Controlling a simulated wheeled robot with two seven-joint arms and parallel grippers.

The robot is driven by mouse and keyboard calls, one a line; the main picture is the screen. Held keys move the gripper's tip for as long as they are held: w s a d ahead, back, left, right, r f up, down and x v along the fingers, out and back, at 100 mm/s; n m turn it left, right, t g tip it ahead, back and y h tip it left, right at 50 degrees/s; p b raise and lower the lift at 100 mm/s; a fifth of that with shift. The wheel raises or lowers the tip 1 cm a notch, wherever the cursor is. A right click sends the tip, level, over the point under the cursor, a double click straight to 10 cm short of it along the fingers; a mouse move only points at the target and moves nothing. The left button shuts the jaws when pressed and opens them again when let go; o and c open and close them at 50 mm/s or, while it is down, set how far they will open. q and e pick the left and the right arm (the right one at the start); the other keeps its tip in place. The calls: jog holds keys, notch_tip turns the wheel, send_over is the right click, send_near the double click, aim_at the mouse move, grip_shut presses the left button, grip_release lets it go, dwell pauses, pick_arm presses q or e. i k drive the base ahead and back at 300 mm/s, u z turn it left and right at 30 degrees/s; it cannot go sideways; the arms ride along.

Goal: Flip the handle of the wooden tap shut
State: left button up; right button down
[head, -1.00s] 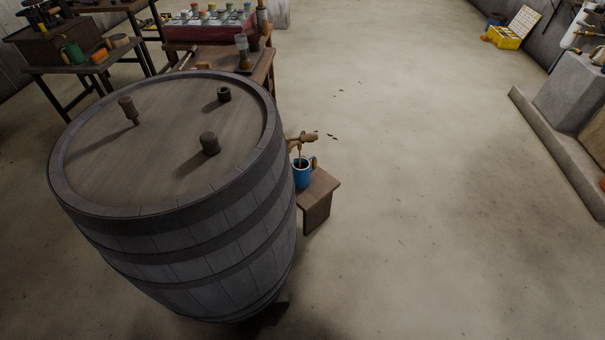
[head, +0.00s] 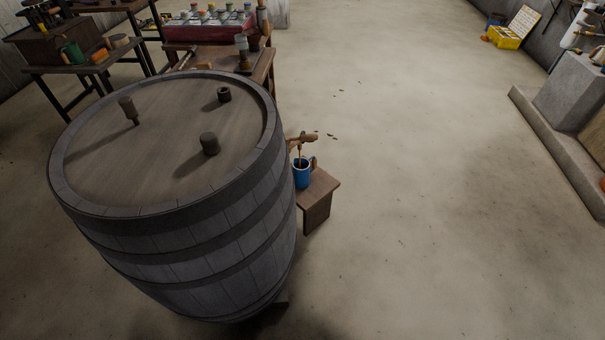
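The wooden tap (head: 303,138) sticks out from the right side of a large grey barrel (head: 190,240). Its handle (head: 311,136) shows as a small brown piece at the tap's outer end; its exact angle is too small to tell. A thin brownish stream appears to run from the tap into a blue mug (head: 302,175) below it. The mug holds dark liquid and stands on a small wooden stool (head: 318,195). The barrel hides the tap's root. Neither of my grippers is in view.
Wooden pegs (head: 209,143) stand on the barrel's top. A workbench (head: 262,68) with jars is behind it, and another table (head: 75,68) is at the far left. Open concrete floor (head: 420,190) lies right of the stool. A low stone ledge (head: 555,150) runs along the right.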

aim_at(308, 137)
jog(key=z, duration=0.3)
jog(key=k, duration=0.35)
jog(key=z, duration=1)
jog(key=k, duration=1.05)
jog(key=z, duration=0.6)
jog(key=i, duration=0.75)
jog(key=u, duration=0.55)
jog(key=i, duration=2.45)
jog(key=u, duration=1.5)
jog(key=i, duration=1.1)
jog(key=u, duration=1.8)
jog(key=i, duration=0.35)
jog(key=u, duration=0.1)
